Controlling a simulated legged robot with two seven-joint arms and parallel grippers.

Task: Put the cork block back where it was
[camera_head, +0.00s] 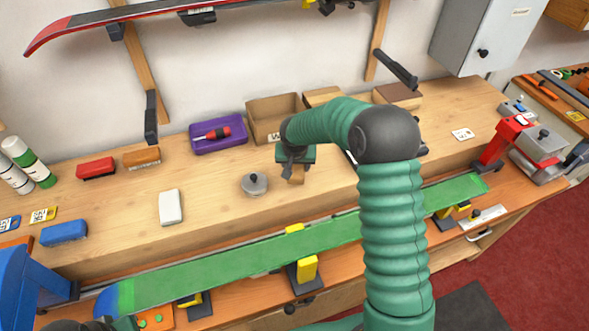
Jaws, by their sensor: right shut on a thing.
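My right gripper (295,168) is over the raised wooden shelf of the bench, right of a round metal pot with a dark knob (254,184). It is shut on a small tan block, which looks like the cork block (297,176). The block shows just below the gripper, partly hidden by it; I cannot tell whether it touches the shelf. Dark and green parts at the bottom left edge look like my left arm, but its jaws cannot be made out.
Behind the gripper stand an open cardboard box (273,117) and a purple tray (218,134) with a red screwdriver. A white block (170,207) lies left. A green ski (240,248) runs along the front. The shelf between white block and pot is clear. My right arm hides some items.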

